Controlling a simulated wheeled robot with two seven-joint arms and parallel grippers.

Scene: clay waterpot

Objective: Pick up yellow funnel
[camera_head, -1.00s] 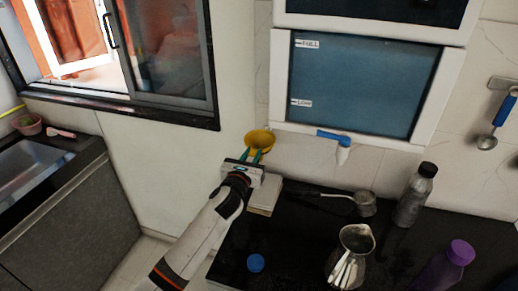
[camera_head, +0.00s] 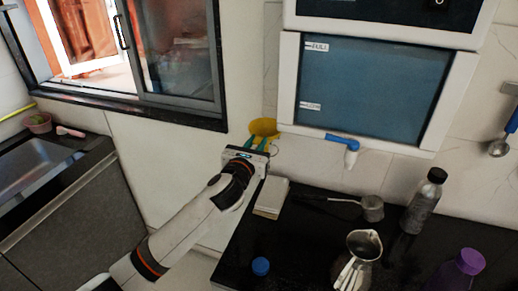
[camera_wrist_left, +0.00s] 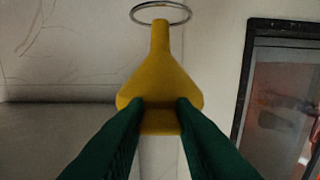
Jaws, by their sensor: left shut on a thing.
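The yellow funnel (camera_head: 264,127) is near the wall, just left of the blue water panel in the head view. In the left wrist view the funnel (camera_wrist_left: 160,80) fills the middle, with its narrow spout toward the top of the picture. My left gripper (camera_head: 257,143) is shut on the funnel, its green fingers (camera_wrist_left: 160,115) on either side of the wide part. A metal ring (camera_wrist_left: 160,13) shows at the spout end, and I cannot tell whether it touches the funnel. My right gripper is not in view.
A dark counter holds a pale block (camera_head: 271,198), a long-handled pot (camera_head: 372,208), a metal jug (camera_head: 363,245), a grey bottle (camera_head: 423,200), a purple-capped bottle (camera_head: 470,262) and a blue cap (camera_head: 261,266). A blue-handled tap (camera_head: 345,146) juts from the panel. The window (camera_head: 180,50) is left.

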